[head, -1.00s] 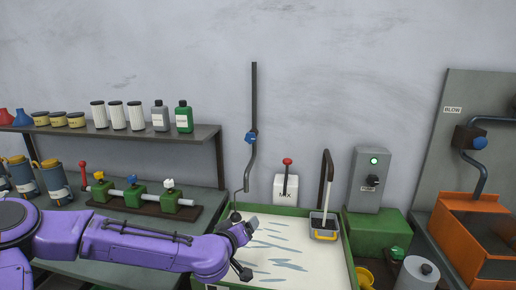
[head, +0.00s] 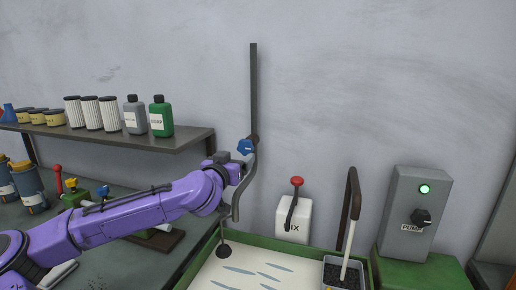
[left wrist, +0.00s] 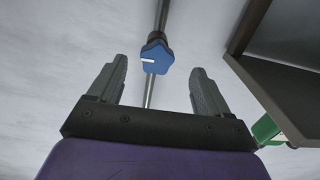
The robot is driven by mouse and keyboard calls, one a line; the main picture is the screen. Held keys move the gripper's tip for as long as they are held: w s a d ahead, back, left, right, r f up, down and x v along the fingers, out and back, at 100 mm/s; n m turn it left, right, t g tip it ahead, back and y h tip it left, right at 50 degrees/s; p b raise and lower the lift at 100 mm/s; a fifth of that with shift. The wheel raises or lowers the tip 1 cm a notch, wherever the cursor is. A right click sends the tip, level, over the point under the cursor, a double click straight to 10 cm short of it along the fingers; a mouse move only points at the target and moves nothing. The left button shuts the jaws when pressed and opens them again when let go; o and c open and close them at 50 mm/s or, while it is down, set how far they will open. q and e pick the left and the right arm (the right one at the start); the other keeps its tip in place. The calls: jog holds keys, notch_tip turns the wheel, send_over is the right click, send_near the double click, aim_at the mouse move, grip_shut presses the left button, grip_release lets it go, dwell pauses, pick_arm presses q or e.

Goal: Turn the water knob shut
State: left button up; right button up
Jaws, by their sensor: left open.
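The blue water knob (head: 245,147) sits on a dark vertical pipe (head: 254,90) on the wall. In the left wrist view the knob (left wrist: 157,56) is a blue, many-sided cap with a white mark, ahead of my fingers and centred between them. My left gripper (left wrist: 155,85) is open and empty, with the knob beyond its fingertips. In the head view the left gripper (head: 232,165) is just below and left of the knob, partly hidden by its own arm. My right gripper is not in view.
A shelf (head: 150,140) with bottles and filters is to the left of the knob. A MIX box (head: 293,219) with a red-topped lever and a grey PUMP box (head: 414,212) with a green light stand to the right. A green-rimmed basin (head: 300,248) is below.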

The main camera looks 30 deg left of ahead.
aim_at(244, 150)
pick_arm(q)
jog(key=shift+w+a+r, duration=0.15)
jog(key=shift+w+r, duration=0.05)
jog(key=shift+w, duration=0.05)
jog(key=w, duration=0.1)
jog(key=w+p, duration=0.1)
jog(key=shift+w+a+r, duration=0.2)
jog(key=shift+w+r, duration=0.1)
jog(key=x, duration=0.5)
jog(key=shift+w+d+f+p, duration=0.2)
jog(key=shift+w+f+p, duration=0.2)
jog(key=shift+w, duration=0.05)
jog(key=shift+w+a, duration=0.1)
jog(key=shift+w, duration=0.1)
jog(key=shift+s+a+r, duration=0.15)
jog(key=shift+s+r, duration=0.05)
jog(key=shift+w+f, duration=0.1)
jog(key=c, duration=1.1)
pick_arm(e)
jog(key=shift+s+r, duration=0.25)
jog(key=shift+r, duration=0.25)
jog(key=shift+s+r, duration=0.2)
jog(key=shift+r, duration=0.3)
